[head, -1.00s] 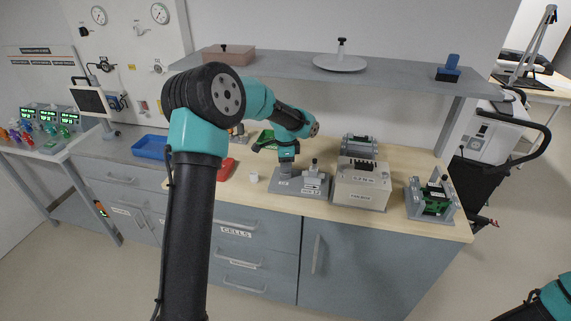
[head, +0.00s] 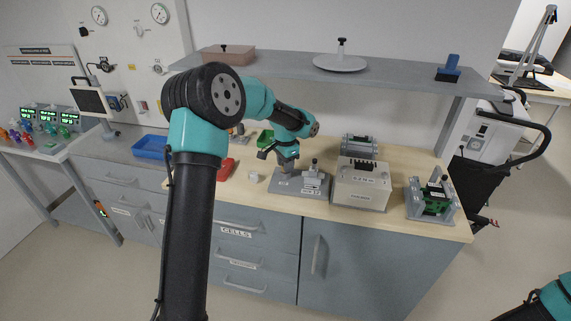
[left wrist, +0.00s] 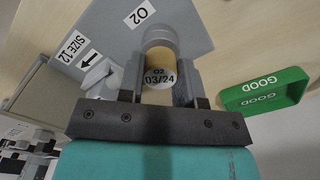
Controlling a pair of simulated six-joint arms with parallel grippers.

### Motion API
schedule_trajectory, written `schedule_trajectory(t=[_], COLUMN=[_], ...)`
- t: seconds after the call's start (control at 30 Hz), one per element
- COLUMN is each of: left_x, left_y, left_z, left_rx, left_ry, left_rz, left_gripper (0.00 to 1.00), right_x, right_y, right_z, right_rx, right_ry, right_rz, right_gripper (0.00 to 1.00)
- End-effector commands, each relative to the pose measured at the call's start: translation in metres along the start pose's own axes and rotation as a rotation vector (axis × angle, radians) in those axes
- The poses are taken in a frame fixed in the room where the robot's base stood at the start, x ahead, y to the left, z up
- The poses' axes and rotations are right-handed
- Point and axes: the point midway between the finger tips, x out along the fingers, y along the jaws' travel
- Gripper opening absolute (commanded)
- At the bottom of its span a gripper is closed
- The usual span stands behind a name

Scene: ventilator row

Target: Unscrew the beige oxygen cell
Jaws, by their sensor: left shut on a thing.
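The beige oxygen cell (left wrist: 158,68) carries a white end label reading "O2 03/24" and points toward the camera in the left wrist view. It sits at a round grey socket of the grey fixture (left wrist: 185,30), which is marked "O2" and "SIZE 12"; I cannot tell how far its thread is engaged. My left gripper (left wrist: 158,88) is shut on the cell, one finger on each side. In the head view, my left gripper (head: 287,168) points down over the left part of the fixture (head: 312,187) and hides the cell. My right gripper is out of view.
A green tray marked "GOOD" (left wrist: 265,90) lies beside the fixture, and a red tray (head: 225,170) is further left. A small white object (head: 253,177) stands on the bench. A beige box unit (head: 362,184) is close on the right. A shelf (head: 290,66) hangs above.

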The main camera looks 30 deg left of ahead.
Motion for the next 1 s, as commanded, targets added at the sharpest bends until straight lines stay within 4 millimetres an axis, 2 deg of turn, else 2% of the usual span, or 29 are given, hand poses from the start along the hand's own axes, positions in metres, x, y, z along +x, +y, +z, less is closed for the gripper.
schedule_trajectory(t=[0.13,0.63,0.67,0.7,0.83,1.0], left_x=[0.0005,-0.0001,-0.0002,-0.0002,-0.0002,-0.0003], left_y=[0.0001,0.0002,0.0001,0.0002,0.0001,0.0001], left_z=[0.0001,0.0001,0.0001,0.0001,0.0001,0.0000], left_rx=[-0.050,-0.048,-0.047,-0.047,-0.047,-0.047], left_ry=[-0.001,-0.001,-0.001,-0.001,-0.001,0.000], left_rz=[0.001,0.001,0.001,0.001,0.000,0.000], left_gripper=[0.11,0.11,0.34,0.38,0.50,0.51], right_x=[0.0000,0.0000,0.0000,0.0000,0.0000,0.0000], right_y=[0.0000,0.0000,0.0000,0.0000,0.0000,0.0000], right_z=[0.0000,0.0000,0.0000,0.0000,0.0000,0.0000], right_rx=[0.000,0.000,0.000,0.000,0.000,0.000], right_ry=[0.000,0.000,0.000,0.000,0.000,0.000], right_rz=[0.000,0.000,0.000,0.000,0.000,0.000], right_gripper=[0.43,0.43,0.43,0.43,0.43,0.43])
